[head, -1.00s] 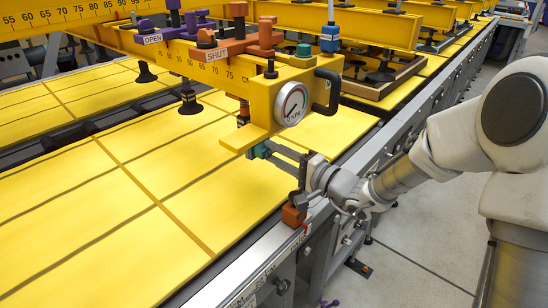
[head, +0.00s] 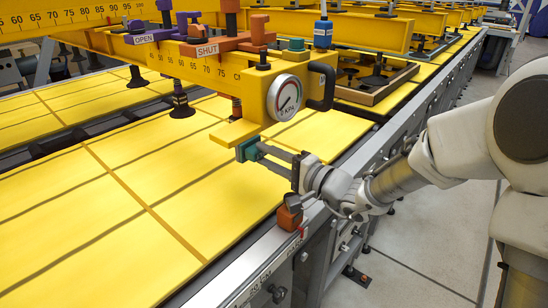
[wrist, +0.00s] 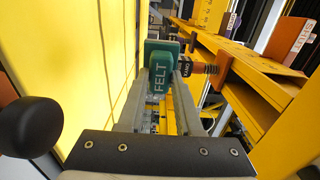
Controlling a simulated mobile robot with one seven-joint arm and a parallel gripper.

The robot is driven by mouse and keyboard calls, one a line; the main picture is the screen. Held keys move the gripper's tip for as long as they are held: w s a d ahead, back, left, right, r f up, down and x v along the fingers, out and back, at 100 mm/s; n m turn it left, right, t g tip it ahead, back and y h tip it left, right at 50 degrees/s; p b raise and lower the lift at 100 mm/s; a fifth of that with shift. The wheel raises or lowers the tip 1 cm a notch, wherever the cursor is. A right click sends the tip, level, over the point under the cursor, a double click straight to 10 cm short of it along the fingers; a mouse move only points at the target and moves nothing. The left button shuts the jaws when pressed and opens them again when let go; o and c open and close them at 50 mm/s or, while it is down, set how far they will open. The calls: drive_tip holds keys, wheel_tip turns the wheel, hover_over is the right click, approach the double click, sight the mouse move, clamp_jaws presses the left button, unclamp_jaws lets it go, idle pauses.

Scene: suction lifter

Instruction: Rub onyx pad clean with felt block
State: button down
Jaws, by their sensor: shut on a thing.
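The felt block (wrist: 161,78) is teal and marked FELT. My gripper (wrist: 158,92) is shut on it, one grey finger on each side. In the head view the block (head: 248,149) is at the tips of my gripper (head: 264,153), just under the yellow lifter's gauge end. In the wrist view an orange sleeve (wrist: 199,68) with a dark label sits right beside the block.
The yellow lifter beam carries a pressure gauge (head: 285,98), a black handle (head: 322,87), an orange SHUT lever (head: 215,46) and a purple OPEN lever (head: 152,37). Yellow panels (head: 110,200) lie below. A small orange block (head: 290,218) stands on the table's edge.

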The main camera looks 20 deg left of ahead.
drive_tip(key=shift+s+a, duration=0.15)
drive_tip(key=shift+s, duration=0.1)
drive_tip(key=w, duration=0.1)
drive_tip(key=w+d, duration=0.1)
drive_tip(key=w+b, duration=0.1)
drive_tip(key=w, duration=0.1)
drive_tip(key=shift+w+d, duration=0.1)
drive_tip(key=shift+d, duration=0.3)
drive_tip(key=shift+d, duration=0.1)
drive_tip(key=shift+b+v, duration=1.35)
drive_tip(key=shift+v, duration=1.6)
drive_tip(key=shift+b+v, duration=0.3)
drive_tip(key=shift+v, duration=1.2)
